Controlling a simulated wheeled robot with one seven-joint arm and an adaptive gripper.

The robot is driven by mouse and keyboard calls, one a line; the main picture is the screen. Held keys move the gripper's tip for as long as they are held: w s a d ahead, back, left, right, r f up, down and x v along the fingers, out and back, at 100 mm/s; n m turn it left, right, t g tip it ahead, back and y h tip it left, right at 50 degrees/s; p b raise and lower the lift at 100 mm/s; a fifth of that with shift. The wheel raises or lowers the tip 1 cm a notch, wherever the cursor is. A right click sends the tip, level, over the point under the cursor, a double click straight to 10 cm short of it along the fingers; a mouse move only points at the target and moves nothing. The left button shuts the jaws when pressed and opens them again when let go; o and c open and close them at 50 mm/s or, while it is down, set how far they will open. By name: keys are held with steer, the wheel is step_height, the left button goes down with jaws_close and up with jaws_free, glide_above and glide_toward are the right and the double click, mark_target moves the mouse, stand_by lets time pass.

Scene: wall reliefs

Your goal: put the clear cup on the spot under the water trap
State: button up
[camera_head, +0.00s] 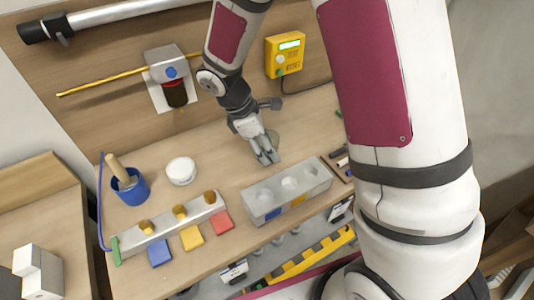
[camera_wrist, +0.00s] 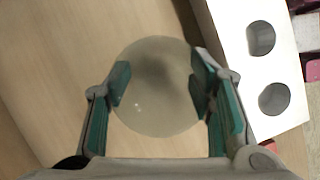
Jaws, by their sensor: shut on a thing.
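The clear cup (camera_wrist: 155,110) shows as a round, translucent shape between the pads of my gripper (camera_wrist: 158,88) in the wrist view. In the head view my gripper (camera_head: 266,157) points down over the wooden bench, shut on the cup (camera_head: 273,138), which is mostly hidden behind the fingers. I cannot tell whether the cup touches the bench. The water trap (camera_head: 170,75) is a grey block with a blue button and a dark bowl, on the back wall to the left. A white round piece (camera_head: 181,170) lies on the bench below it; I cannot tell whether it is the spot.
A grey block with round holes (camera_head: 288,192) stands just in front of my gripper. A blue pot (camera_head: 131,188), a rail with brass knobs (camera_head: 170,225) and coloured squares (camera_head: 192,237) are at the left. A yellow box (camera_head: 285,54) hangs on the wall.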

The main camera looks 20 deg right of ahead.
steer(key=shift+f, duration=1.7)
steer(key=shift+f, duration=0.1)
steer(key=o, duration=1.2)
steer(key=shift+c, duration=0.2)
